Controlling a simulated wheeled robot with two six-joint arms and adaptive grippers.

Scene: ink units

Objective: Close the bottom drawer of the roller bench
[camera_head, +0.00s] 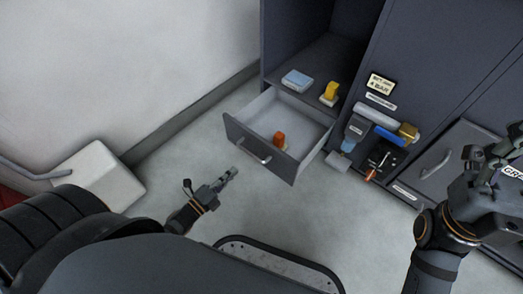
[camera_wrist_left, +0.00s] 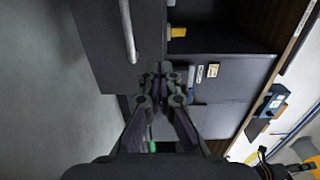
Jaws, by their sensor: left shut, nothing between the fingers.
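The bottom drawer (camera_head: 238,139) of the dark grey roller bench (camera_head: 283,47) is pulled out, with its light interior showing. An orange item (camera_head: 280,140) lies inside, near the front panel. The drawer's silver bar handle (camera_head: 254,152) is on the front; it also shows in the left wrist view (camera_wrist_left: 128,32). My left gripper (camera_head: 232,172) is shut and empty, in front of the drawer and a little below the handle in the head view. In the wrist view its fingertips (camera_wrist_left: 161,69) are together, right of the handle. My right gripper (camera_head: 492,157) is at the right edge; its jaw state is unclear.
A blue box (camera_head: 297,80) and a yellow item (camera_head: 330,92) sit in the open compartment above the drawer. A blue cylinder fitting (camera_head: 388,135) and other parts are mounted on the panel at right. Pale floor (camera_head: 330,215) is clear in front of the drawer.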

